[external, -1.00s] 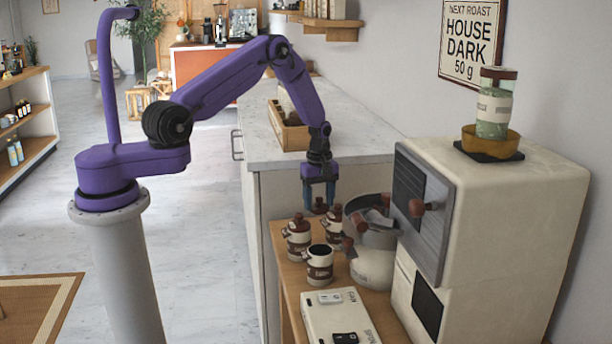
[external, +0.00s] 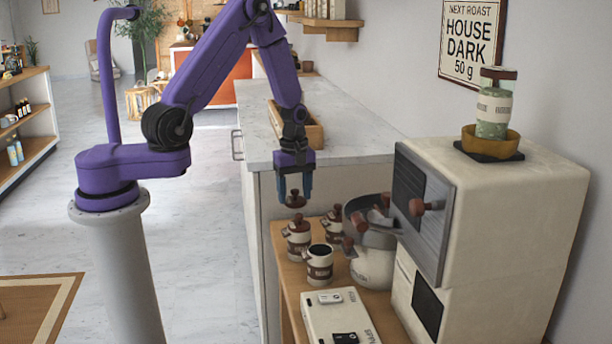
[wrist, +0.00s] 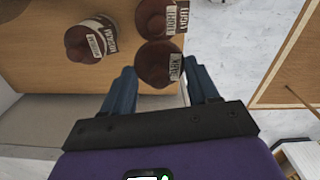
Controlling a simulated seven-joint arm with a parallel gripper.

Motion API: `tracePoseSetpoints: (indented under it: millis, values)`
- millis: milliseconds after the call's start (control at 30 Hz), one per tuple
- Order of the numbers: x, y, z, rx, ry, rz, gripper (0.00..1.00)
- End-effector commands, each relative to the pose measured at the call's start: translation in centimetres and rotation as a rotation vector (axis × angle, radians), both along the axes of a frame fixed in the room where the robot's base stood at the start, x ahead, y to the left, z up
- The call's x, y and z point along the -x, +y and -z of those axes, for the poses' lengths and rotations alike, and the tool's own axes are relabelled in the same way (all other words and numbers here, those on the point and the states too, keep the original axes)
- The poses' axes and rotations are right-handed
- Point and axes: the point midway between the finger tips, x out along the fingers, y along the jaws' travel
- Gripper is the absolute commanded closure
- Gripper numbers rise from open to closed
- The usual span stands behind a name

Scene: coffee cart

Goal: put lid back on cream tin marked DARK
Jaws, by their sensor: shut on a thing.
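My gripper (external: 295,190) is shut on a brown round lid with a knob (external: 296,200) and holds it in the air above the wooden stand. The open cream tin (external: 319,266), with a dark band and dark inside, stands upright in front of the other tins, below and right of the lid. Its marking is not readable. Two lidded tins stand behind it: the LIGHT tin (external: 298,241) and the MEDIUM tin (external: 334,228).
A pot (external: 371,262) with a scoop stands right of the tins, close to the cream roaster (external: 490,210). A pale flat device (external: 325,318) lies in front of the open tin. The counter (external: 340,140) with a wooden box (external: 313,134) is behind.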

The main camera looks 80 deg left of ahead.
Motion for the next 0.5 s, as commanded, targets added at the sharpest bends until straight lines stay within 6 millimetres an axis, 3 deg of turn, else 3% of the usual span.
tracePoseSetpoints:
  millis: [300, 500]
  values:
    - [-2.9, -10.7, -1.4, 0.0, 0.0, 0.011, 0.7]
    - [-3.2, -14.2, -1.8, 0.0, 0.001, 0.006, 0.7]
